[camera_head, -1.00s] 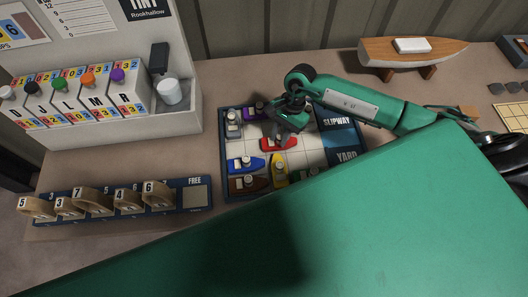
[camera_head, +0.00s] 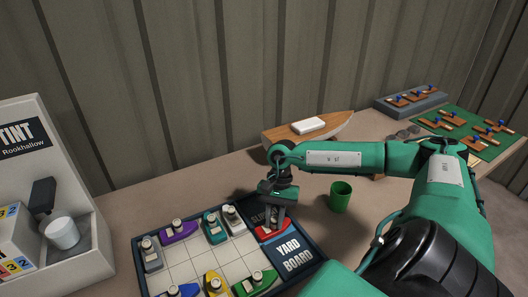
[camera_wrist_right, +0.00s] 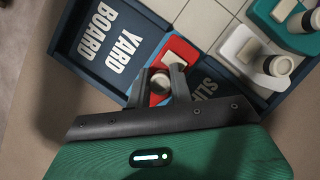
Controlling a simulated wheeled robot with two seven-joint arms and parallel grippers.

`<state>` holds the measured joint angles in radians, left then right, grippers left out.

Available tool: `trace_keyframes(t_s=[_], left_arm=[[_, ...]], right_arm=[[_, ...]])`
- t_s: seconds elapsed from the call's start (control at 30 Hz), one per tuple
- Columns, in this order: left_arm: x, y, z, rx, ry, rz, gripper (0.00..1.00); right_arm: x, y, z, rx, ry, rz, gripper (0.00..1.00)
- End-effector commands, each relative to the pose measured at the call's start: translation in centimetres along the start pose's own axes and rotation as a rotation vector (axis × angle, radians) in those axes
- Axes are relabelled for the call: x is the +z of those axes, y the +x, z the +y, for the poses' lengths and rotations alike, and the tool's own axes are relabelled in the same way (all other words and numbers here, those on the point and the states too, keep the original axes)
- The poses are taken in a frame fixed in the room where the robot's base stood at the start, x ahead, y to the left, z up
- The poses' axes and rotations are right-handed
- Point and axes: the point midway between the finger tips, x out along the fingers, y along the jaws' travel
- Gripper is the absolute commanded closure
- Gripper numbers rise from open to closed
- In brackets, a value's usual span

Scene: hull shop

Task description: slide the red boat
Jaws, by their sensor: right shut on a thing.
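The red boat (camera_head: 270,234) is at the right side of the boat board (camera_head: 298,262), in the gap between the SLIPWAY and YARD BOARD panels. My right gripper (camera_head: 274,222) points down over it with its fingers around the boat's round funnel. In the right wrist view, the two fingers (camera_wrist_right: 160,82) close on the pale funnel, and the red hull (camera_wrist_right: 180,48) shows beyond and between them. The gripper hides part of the boat and most of the SLIPWAY panel. My left gripper is not in view.
A white boat (camera_head: 233,218) and a teal boat (camera_head: 213,230) sit left of the slipway; several other boats line the board. Its middle cells are clear. A green cup (camera_head: 340,197) stands right of the board, and a wooden model boat (camera_head: 310,133) is behind.

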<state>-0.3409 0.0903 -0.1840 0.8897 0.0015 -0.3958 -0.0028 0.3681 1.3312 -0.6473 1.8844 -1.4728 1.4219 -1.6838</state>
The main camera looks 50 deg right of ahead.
Motion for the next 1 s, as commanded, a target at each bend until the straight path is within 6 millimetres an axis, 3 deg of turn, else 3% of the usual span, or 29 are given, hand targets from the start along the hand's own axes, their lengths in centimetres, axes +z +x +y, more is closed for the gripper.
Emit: trace_keyframes(t_s=[0.43, 0.47, 0.53, 0.87, 1.0], left_arm=[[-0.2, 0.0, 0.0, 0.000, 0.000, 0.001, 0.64], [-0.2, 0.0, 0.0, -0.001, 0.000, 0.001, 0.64], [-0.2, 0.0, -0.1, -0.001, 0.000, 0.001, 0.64], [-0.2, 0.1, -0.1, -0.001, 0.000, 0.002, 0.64], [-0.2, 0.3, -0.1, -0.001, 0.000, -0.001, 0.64]], right_arm=[[-0.5, -0.3, 0.4, 0.002, 0.003, 0.005, 1.00], [-0.5, -0.3, 0.4, 0.003, 0.003, 0.005, 0.73], [-0.5, -0.3, 0.4, 0.003, 0.003, 0.005, 0.59], [-0.4, -0.3, 0.3, 0.001, 0.001, 0.002, 0.57], [-0.5, -1.7, 0.3, -0.002, 0.001, 0.006, 0.57]])
